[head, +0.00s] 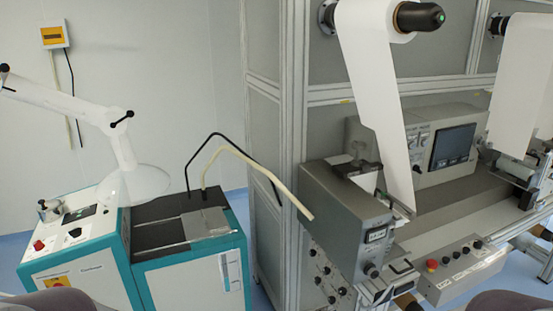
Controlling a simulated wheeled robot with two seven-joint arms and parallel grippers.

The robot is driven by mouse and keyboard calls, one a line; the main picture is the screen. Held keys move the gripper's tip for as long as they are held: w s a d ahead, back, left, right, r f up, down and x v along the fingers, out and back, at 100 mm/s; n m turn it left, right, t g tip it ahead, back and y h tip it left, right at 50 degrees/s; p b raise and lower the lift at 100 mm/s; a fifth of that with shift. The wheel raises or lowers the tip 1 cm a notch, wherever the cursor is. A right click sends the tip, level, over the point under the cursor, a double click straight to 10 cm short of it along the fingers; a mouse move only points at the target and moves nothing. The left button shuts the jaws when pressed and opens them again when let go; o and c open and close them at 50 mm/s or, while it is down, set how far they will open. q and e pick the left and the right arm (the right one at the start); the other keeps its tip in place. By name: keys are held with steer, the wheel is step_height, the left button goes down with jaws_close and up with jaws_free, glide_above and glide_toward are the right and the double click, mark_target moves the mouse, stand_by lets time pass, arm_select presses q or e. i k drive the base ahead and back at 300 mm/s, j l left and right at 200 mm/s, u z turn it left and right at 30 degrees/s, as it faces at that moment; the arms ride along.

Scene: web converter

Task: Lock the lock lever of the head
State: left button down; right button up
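A grey box-shaped head unit (335,222) juts out from the machine frame at the centre right, with a small display and a knob on its front end. A dark bracket-like part (352,168) sits on top of it, beside the white web (372,85) that runs down from a roll. I cannot tell at this size which part is the lock lever or whether it is locked. Neither of my grippers is in view; only dark rounded shapes, possibly parts of my arms, show at the bottom left and bottom right edges.
A teal and white cabinet (190,270) stands at the left, with a white extraction arm and hood (135,182) above its neighbour. Hoses (262,170) arch from it to the head unit. A control box with a red button (463,268) sits at the front right, below a screen unit (453,147).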

mark_target(366, 168)
steer(key=i+l+u, duration=0.15)
steer(key=l, duration=0.25)
steer(key=i+l+u, duration=0.15)
steer(key=l, duration=0.3)
steer(key=i+l+u, duration=0.15)
steer(key=l, duration=0.3)
steer(key=i+l+u, duration=0.15)
steer(key=l, duration=0.3)
steer(key=i+l+u, duration=0.15)
steer(key=l, duration=0.35)
steer(key=i+l+u, duration=0.2)
steer(key=l, duration=0.25)
steer(key=k, duration=0.1)
